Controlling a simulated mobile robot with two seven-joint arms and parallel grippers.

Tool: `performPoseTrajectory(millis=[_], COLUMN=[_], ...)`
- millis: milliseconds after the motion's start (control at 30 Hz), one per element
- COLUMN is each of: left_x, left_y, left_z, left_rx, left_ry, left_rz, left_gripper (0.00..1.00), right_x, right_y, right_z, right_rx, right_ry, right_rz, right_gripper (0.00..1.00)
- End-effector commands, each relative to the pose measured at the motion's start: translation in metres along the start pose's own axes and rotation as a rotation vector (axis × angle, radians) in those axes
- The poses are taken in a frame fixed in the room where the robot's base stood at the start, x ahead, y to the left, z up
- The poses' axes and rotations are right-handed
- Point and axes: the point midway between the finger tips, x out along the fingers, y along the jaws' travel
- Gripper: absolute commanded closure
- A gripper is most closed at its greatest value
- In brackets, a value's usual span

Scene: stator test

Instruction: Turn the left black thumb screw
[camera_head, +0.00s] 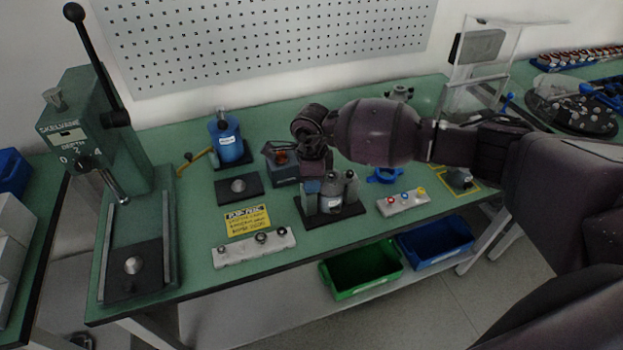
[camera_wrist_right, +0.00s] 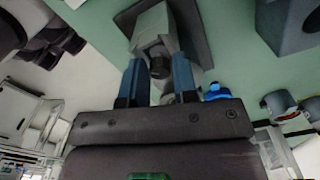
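A grey fixture with rounded upright parts (camera_head: 350,187) stands on a black base plate (camera_head: 347,212) near the front middle of the bench. My right gripper (camera_head: 315,184) reaches down over its left side and hides part of it. In the right wrist view, the two blue fingers of the right gripper (camera_wrist_right: 158,78) are apart, one on each side of a small dark knob (camera_wrist_right: 160,67), which looks like a black thumb screw on the grey fixture (camera_wrist_right: 152,28). I cannot tell whether either finger touches it. My left gripper is not in view.
A strip with dark round knobs (camera_head: 236,252) and a yellow label (camera_head: 247,221) lie to the left. A strip with coloured buttons (camera_head: 404,202) and a blue ring-like part (camera_head: 384,176) lie to the right. A blue cylinder (camera_head: 228,147) stands behind.

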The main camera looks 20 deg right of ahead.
Motion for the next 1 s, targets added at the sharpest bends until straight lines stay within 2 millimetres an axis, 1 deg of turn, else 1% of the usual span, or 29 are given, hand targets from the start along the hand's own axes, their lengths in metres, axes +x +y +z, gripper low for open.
performPoseTrajectory(millis=[33,100,367,467,567,633,900,1000], left_x=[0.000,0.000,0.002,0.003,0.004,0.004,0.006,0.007], left_y=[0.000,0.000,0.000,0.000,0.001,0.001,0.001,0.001], left_z=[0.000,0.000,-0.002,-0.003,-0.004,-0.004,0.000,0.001], left_rx=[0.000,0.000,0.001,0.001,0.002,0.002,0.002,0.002], left_ry=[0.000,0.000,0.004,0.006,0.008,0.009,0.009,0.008], left_rz=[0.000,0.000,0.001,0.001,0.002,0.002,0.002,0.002], left_gripper=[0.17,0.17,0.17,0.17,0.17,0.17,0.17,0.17], right_x=[0.000,0.000,0.000,-0.004,-0.014,-0.025,-0.074,-0.088], right_y=[0.000,0.000,0.000,-0.001,-0.001,-0.001,-0.001,-0.001], right_z=[0.000,0.000,0.000,0.000,0.000,0.000,0.000,0.000], right_rx=[0.000,0.000,0.000,-0.001,0.000,-0.001,-0.001,-0.001], right_ry=[0.000,0.000,0.000,-0.001,-0.001,-0.001,-0.001,0.000], right_rz=[0.000,0.000,0.000,-0.001,-0.002,-0.003,-0.004,-0.003], right_gripper=[0.65,0.54,0.54,0.54,0.54,0.54,0.54,0.54])
